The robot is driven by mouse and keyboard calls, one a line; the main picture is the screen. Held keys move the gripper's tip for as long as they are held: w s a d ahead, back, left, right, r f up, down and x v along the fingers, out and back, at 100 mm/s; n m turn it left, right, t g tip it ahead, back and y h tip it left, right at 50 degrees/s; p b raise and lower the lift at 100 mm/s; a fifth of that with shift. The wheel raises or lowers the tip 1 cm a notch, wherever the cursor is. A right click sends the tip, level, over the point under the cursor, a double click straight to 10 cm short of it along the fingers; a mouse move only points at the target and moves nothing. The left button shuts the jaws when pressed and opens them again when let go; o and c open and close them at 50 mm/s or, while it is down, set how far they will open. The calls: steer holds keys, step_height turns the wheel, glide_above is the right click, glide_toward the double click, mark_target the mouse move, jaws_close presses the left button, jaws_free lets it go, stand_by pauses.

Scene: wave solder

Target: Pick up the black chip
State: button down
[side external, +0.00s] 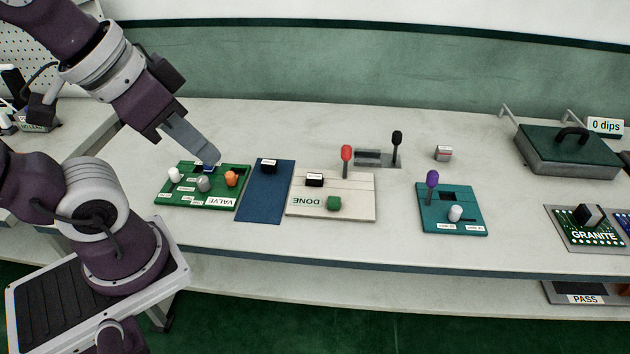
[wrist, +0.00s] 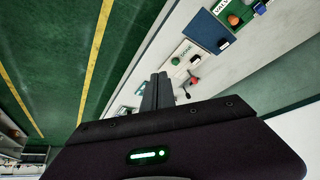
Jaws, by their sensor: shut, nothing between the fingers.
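My gripper (side external: 212,158) is shut and empty, its fingertips over the back edge of the green VALVE board in the side view. The shut fingers also show in the wrist view (wrist: 158,78). Several dark pieces could be the black chip. One black block (side external: 268,165) with a white label lies on the blue mat (side external: 262,205). Another labelled black block (side external: 314,180) sits on the pale DONE board (side external: 355,208). A black piece (side external: 588,214) sits on the GRANITE board at the far right. My gripper is apart from all three.
The VALVE board (side external: 172,200) carries white, grey and orange knobs. Levers with red (side external: 347,154), black (side external: 397,138) and purple (side external: 432,180) knobs stand up to the right. A lidded box (side external: 540,160) stands at the back right. Bare bench lies between the DONE and teal (side external: 475,225) boards.

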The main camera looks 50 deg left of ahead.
steer(key=c, duration=1)
jaws_free()
steer(key=m+g, duration=0.6)
steer(key=m, duration=0.3)
glide_above(313, 176)
steer(key=f, duration=2.4)
steer(key=shift+s+d, duration=0.2)
steer(key=shift+s, duration=0.05)
steer(key=f, duration=0.7)
steer(key=shift+w+a+f, duration=0.15)
steer(key=shift+w+f, duration=0.05)
